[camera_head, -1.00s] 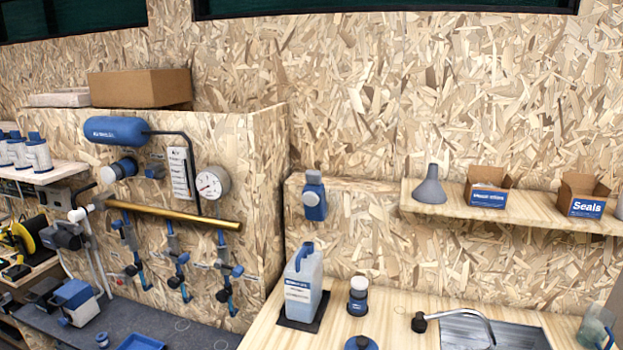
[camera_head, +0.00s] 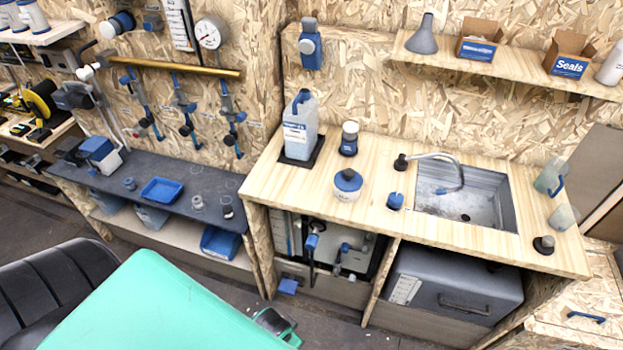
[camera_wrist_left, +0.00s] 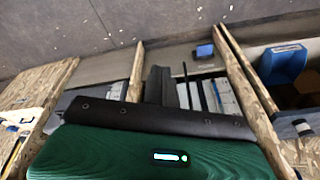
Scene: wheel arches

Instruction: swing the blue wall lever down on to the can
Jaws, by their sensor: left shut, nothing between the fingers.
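A blue wall fitting with a pale round knob (camera_head: 311,45) is on the wood-chip wall in the head view. It looks like the lever and stands upright. A translucent can with a blue handle (camera_head: 300,128) stands upright below it on a black mat (camera_head: 293,158) on the counter. The lever and the can are apart. In the left wrist view my left gripper (camera_wrist_left: 158,80) is shut and empty, low in front of the shelves and away from both. My right gripper is not in view.
A shelf (camera_head: 510,68) with boxes juts out at right. A brass pipe with blue valves (camera_head: 175,70) is at left.

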